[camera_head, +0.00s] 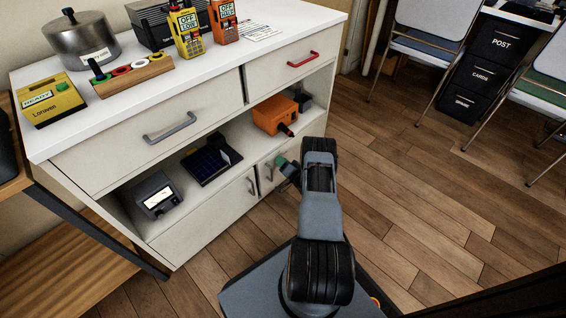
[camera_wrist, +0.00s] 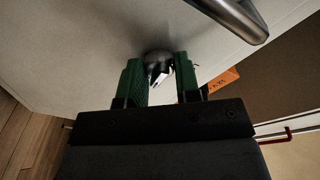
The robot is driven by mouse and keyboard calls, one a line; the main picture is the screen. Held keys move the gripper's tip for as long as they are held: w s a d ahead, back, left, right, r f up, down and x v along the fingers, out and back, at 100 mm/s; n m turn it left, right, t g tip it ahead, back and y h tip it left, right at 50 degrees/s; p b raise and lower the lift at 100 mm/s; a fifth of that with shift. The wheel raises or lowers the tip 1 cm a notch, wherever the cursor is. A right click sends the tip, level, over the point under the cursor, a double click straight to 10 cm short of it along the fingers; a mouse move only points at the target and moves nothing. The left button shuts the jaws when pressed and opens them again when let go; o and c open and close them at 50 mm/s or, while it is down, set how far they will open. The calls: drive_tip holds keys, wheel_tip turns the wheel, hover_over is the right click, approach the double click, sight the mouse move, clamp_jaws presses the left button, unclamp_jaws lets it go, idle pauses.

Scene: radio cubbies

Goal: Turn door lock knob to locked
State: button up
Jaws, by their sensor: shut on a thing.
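The lock knob (camera_wrist: 157,54) is a small dark round knob on the pale cabinet door (camera_wrist: 95,60) in the wrist view. A white part shows just below it, between my fingers. My gripper (camera_wrist: 158,66) has two green fingers, one on each side of the knob, shut on it. They cover its sides, and I cannot read which way it is set. In the head view my gripper (camera_head: 281,161) is at the lower cabinet doors (camera_head: 220,205), and my arm hides the knob.
An orange device (camera_head: 274,116) sits on the shelf above the doors, with a grey device (camera_head: 158,197) further left. The wooden floor (camera_head: 420,200) to the right is clear up to the chairs (camera_head: 428,35).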

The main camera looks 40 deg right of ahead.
drive_tip(key=shift+d+f+n+t+y+b, duration=0.15)
drive_tip(key=shift+n+y+b, duration=0.45)
drive_tip(key=shift+n, duration=2.5)
drive_tip(key=shift+n+t+y+b, duration=0.25)
drive_tip(key=shift+n+b, duration=0.8)
drive_tip(key=shift+n, duration=2.05)
drive_tip(key=shift+d+f+n+t+y+b, duration=0.1)
drive_tip(key=shift+n+t+y+b, duration=0.45)
drive_tip(key=shift+n, duration=2.55)
drive_tip(key=shift+g, duration=0.35)
drive_tip(key=o, duration=0.9)
drive_tip(key=p+v, duration=0.3)
drive_tip(key=v, duration=1)
drive_tip(key=shift+s+a+r+p, duration=0.1)
drive_tip(key=shift+s+p, duration=0.25)
drive_tip(key=shift+s, duration=0.05)
drive_tip(key=shift+s, duration=0.1)
